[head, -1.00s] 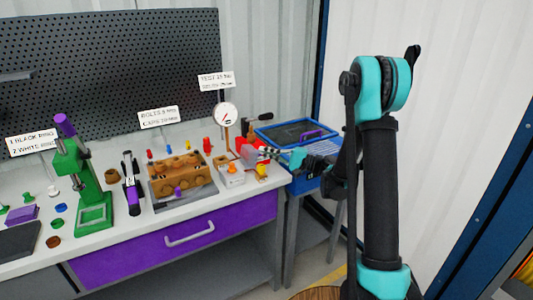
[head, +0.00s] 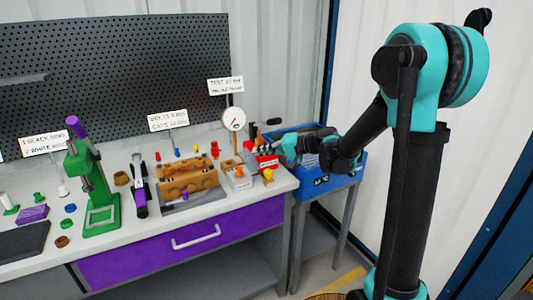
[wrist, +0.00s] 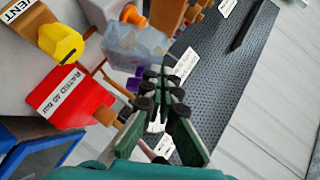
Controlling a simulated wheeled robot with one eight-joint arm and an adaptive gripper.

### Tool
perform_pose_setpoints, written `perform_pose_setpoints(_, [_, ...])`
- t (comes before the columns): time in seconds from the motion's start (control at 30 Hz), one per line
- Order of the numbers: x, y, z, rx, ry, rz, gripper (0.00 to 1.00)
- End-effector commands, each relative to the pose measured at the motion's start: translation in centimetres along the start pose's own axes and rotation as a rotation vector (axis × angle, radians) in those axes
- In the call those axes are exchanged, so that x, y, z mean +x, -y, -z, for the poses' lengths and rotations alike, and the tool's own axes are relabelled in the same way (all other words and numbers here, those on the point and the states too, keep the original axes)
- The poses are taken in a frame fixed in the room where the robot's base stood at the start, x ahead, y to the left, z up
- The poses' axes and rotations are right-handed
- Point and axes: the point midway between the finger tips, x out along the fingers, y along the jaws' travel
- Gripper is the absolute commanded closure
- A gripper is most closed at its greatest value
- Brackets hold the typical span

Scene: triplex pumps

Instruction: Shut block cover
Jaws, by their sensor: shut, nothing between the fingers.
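The block cover (wrist: 140,45) is a pale translucent box-like piece, seen large in the wrist view. In the head view it shows small and grey (head: 247,158) behind a low white block (head: 238,182) at the bench's right end. It appears raised rather than lying flat on the block; its exact angle is hard to tell. My gripper (wrist: 160,82) is shut and empty, its dark fingertips close beside the cover's lower right edge. Contact cannot be told. In the head view my gripper (head: 272,148) is tiny, right of the cover.
A red box (wrist: 65,97) with a rating label and a yellow knob (wrist: 62,43) stand close by. A dial gauge (head: 233,118) rises behind. A blue crate (head: 325,180) stands right of the bench, under my arm. A wooden pump block (head: 188,178) sits to the left.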

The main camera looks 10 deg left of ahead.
Motion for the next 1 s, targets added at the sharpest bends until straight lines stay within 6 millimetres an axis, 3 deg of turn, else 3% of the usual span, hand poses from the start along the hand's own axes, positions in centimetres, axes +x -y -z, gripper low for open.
perform_pose_setpoints(0.47, [3.1,2.5,-3.2,-0.325,0.005,-0.318,1.0])
perform_pose_setpoints(1.0, [6.5,2.6,-6.4,-0.628,0.001,-0.623,1.0])
